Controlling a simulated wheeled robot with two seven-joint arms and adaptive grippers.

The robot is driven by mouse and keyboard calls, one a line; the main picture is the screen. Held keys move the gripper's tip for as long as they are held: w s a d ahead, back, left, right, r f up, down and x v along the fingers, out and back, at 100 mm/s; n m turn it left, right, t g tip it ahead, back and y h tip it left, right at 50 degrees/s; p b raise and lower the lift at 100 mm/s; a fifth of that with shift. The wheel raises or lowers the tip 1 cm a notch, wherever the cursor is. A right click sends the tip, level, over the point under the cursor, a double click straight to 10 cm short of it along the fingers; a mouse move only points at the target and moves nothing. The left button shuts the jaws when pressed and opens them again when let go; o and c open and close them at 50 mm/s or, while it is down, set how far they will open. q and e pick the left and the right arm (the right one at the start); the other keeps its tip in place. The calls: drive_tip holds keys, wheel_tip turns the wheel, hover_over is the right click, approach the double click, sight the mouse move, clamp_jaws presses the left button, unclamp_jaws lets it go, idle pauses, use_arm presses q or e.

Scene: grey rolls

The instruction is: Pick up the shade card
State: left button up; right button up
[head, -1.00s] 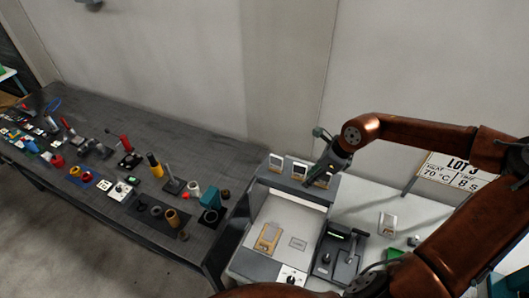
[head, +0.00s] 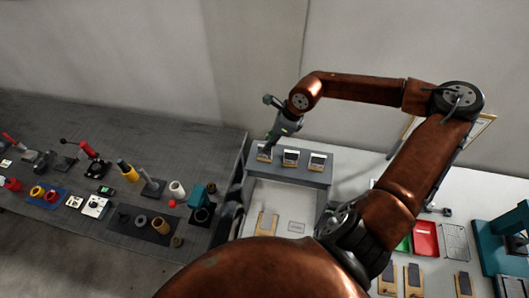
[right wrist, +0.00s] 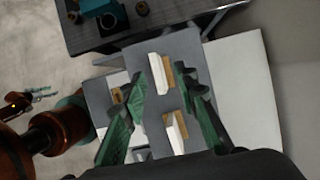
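Three cards with white edges and dark faces stand in a row on the grey top ledge of a booth: a left card (head: 264,154), a middle card (head: 290,157) and a right card (head: 316,161). I cannot tell which is the shade card. My right gripper (head: 268,146) points down at the left card. In the right wrist view my right gripper (right wrist: 166,78) is open, with the left card (right wrist: 157,74) showing between its green fingers; I see no clear contact. The middle card (right wrist: 174,134) shows nearer the palm. My left gripper is out of view.
The booth (head: 282,207) has a wooden stand (head: 267,223) inside. A dark bench (head: 130,160) with many small tools lies left. A red tray (head: 425,238) and a teal press (head: 505,240) are at right. My copper arm hides the front middle.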

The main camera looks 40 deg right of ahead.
sight(265, 157)
drive_tip(key=x, duration=0.2)
drive_tip(key=shift+w+a+f+p, duration=0.25)
drive_tip(key=shift+w+f+p, duration=0.05)
drive_tip(key=shift+p, duration=0.05)
drive_tip(key=shift+s+f, duration=0.25)
drive_tip(key=shift+f, duration=0.25)
drive_tip(key=shift+w+f, duration=0.1)
drive_tip(key=shift+w, duration=0.1)
drive_tip(key=shift+c, duration=0.5)
drive_tip(key=shift+s, duration=0.15)
drive_tip(key=c, duration=0.6)
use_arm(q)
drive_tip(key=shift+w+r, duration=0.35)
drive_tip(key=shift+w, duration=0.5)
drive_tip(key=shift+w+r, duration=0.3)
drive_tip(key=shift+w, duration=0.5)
use_arm(e)
clamp_jaws()
